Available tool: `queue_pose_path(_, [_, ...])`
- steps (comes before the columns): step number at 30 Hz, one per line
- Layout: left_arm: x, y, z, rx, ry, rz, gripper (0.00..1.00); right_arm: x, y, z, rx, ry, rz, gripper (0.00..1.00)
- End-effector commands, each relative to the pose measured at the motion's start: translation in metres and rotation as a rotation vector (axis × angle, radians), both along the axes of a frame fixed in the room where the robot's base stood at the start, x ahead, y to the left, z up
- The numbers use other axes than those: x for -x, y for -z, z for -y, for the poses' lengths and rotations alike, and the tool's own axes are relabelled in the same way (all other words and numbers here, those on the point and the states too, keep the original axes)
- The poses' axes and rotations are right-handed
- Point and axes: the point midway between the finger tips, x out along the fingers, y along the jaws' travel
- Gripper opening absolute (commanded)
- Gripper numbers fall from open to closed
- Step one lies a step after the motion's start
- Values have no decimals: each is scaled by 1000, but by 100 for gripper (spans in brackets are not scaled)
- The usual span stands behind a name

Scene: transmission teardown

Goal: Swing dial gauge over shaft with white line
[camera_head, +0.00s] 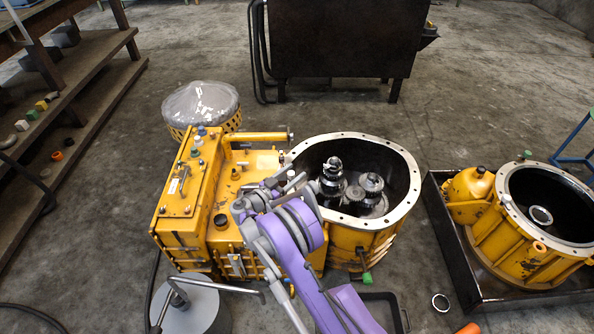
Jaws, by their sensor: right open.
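The yellow transmission housing (345,240) stands open at the top, with a pale bolted flange around a dark cavity. Inside, a taller shaft with gears (332,175) stands at the left and a shorter geared shaft (372,186) at the right. I cannot make out a white line on either. A small dark upright item (282,158) at the flange's left edge may be the dial gauge; it is too small to tell. My right gripper (290,184) is open, just left of the cavity and close to the flange; its fingertips are small and unclear. My left gripper is not in view.
A yellow gearbox section (228,235) adjoins the housing's left side. Another yellow housing (515,245) sits in a black tray (440,207) at the right. Dark shelves are at the left.

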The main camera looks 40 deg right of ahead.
Motion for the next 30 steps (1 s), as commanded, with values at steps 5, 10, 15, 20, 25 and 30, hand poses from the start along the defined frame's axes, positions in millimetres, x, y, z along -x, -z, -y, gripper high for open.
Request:
queue_pose_path(5, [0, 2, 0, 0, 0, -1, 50, -2, 0, 19, 0, 0, 0, 62])
queue_pose_path(10, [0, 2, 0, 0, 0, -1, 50, -3, 0, 24, -1, -1, 0, 62])
queue_pose_path(15, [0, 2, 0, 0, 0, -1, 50, -3, 0, 24, -1, -1, 0, 62])
queue_pose_path(20, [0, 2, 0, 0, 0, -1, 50, -3, 0, 24, -1, -1, 0, 37])
queue_pose_path(25, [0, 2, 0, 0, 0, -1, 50, -3, 0, 24, -1, -1, -1, 6])
queue_pose_path(30, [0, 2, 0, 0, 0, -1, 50, -3, 0, 23, -1, -1, -1, 0])
